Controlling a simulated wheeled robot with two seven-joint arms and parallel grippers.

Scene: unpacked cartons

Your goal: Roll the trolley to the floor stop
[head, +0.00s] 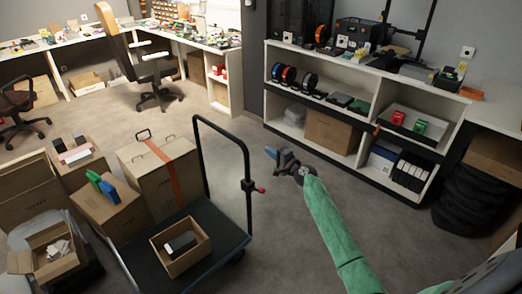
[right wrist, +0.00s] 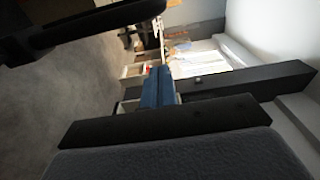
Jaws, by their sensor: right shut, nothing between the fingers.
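The trolley (head: 224,232) is a dark flat platform in the lower left middle of the head view. Its black tube handle (head: 247,160) stands upright at the right end, with a red-tipped knob (head: 260,189) partway up. An open carton (head: 203,256) with a dark and white item inside sits on the deck. My right gripper (head: 271,153), on the green-sleeved arm, is just right of the handle in the picture, shut and empty; its blue fingers show in the right wrist view (right wrist: 158,88). I cannot make out a floor stop. My left gripper is not in view.
Cartons stand left of and behind the trolley, including a tall one with an orange strap (head: 172,178). A white shelf unit (head: 268,88) lines the back right. An office chair (head: 150,75) stands farther back. Grey floor is clear between the handle and the shelf.

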